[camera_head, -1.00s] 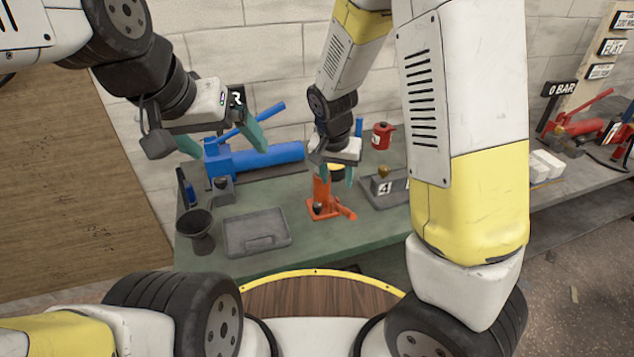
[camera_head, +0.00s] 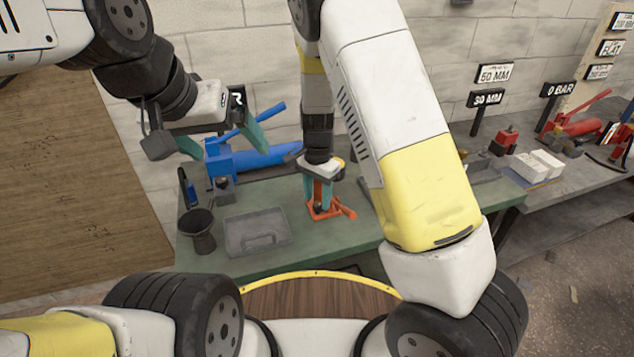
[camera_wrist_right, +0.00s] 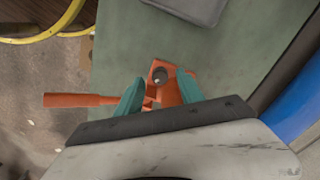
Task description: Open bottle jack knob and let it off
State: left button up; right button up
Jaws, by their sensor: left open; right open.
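The orange bottle jack (camera_head: 345,211) stands on the green bench, partly hidden by my right gripper (camera_head: 317,199). In the right wrist view its orange body (camera_wrist_right: 171,92) lies below and between the fingers, with its bar-like handle (camera_wrist_right: 78,100) pointing left. A round grey knob (camera_wrist_right: 159,75) shows between the teal fingertips of my right gripper (camera_wrist_right: 160,79). The fingers are open on either side of it; I cannot tell whether they touch it. My left gripper (camera_head: 230,147) is open and empty, raised in front of the blue jack.
A blue horizontal jack (camera_head: 265,158) lies at the back left. A grey tray (camera_head: 257,231) and a dark cup (camera_head: 199,225) stand left of the orange jack. White blocks (camera_head: 537,166) and a red jack (camera_head: 585,125) are on the right bench. My right arm hides part of the bench.

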jog(key=shift+f, duration=0.9)
grip_shut()
jog(key=n, duration=0.4)
grip_release()
